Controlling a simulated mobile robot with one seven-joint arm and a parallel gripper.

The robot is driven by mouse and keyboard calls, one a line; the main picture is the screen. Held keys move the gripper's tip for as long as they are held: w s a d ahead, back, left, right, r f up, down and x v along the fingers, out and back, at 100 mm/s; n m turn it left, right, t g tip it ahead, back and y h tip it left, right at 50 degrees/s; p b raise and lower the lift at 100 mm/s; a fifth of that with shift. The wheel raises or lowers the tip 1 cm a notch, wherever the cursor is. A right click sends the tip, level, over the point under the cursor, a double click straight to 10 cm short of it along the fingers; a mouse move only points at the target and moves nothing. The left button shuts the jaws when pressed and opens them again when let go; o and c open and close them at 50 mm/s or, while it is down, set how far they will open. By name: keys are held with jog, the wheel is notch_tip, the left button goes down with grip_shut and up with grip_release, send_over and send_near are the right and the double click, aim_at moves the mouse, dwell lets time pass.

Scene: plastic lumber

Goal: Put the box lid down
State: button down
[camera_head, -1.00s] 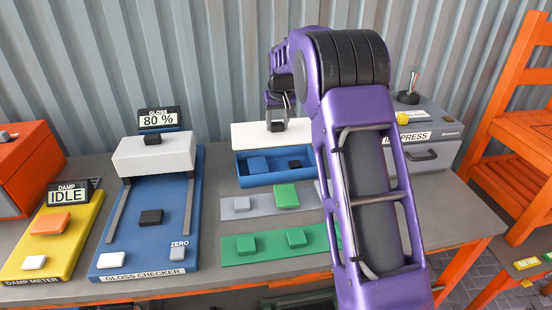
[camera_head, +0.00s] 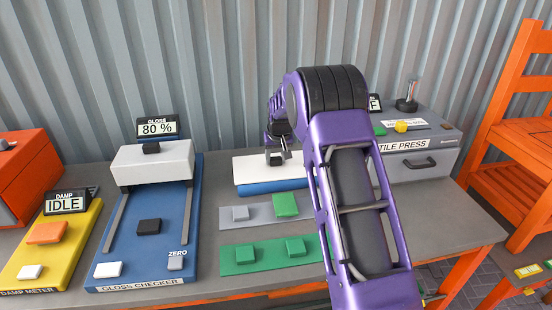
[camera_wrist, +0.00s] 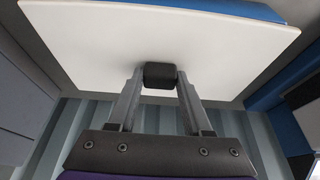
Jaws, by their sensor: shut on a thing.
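The white box lid (camera_head: 250,170) lies level over the blue box (camera_head: 262,188), behind the grey strip. The blue front wall shows below the lid, and the inside of the box is hidden. I cannot tell whether the lid fully touches the rim. My gripper (camera_head: 277,160) is above the lid, shut on its black knob. In the wrist view my gripper (camera_wrist: 159,80) has both fingers against the knob (camera_wrist: 159,73), with the white lid (camera_wrist: 85,45) filling the upper part. A blue edge of the box (camera_wrist: 245,10) shows past the lid.
The gloss checker (camera_head: 150,265) and the yellow damp meter (camera_head: 60,245) stand to the left. A grey strip (camera_head: 258,222) and a green strip (camera_head: 270,264) with small blocks lie in front. The tile press (camera_head: 420,165) stands at the right. My arm hides some table.

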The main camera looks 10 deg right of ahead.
jog(key=shift+f, duration=0.1)
jog(key=shift+c, duration=1.7)
grip_release()
jog(key=shift+s+r, duration=0.1)
jog(key=shift+r, duration=0.45)
jog(key=v, duration=1.1)
jog(key=shift+s+r, duration=0.1)
jog(key=shift+r, duration=0.05)
